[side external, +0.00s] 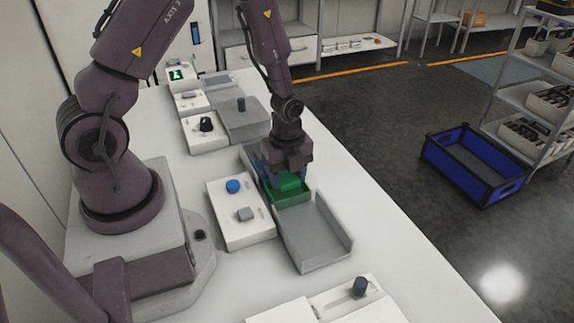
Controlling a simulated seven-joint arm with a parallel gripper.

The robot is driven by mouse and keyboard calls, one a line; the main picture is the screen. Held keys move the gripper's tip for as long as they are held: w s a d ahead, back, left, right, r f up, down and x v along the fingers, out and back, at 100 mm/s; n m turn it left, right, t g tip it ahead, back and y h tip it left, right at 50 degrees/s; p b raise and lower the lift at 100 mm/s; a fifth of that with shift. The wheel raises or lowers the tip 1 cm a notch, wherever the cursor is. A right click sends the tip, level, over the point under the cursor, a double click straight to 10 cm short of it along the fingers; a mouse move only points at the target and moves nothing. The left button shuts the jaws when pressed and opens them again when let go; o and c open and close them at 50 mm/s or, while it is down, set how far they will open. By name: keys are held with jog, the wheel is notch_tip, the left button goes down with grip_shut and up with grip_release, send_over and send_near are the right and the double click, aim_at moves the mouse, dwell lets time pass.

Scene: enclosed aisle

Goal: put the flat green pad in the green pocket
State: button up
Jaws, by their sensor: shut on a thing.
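The flat green pad (290,181) is between the fingers of my gripper (284,176), which is shut on it. The gripper points down over the tray, and its fingers hide part of the pad. The green pocket (293,201) is a darker green, low-walled compartment directly under and around the pad in the picture. I cannot tell whether the pad touches the pocket floor or is still above it.
A grey tray section (316,234) adjoins the pocket in front. A bluish compartment (262,172) lies behind it, partly hidden. A white panel with a blue knob (233,186) and a grey block (245,214) stands close on the left. Other fixtures line the white table.

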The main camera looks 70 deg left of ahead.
jog(key=shift+f, duration=0.3)
jog(key=o, duration=1)
notch_tip(320, 180, up, 13)
dwell(0.4)
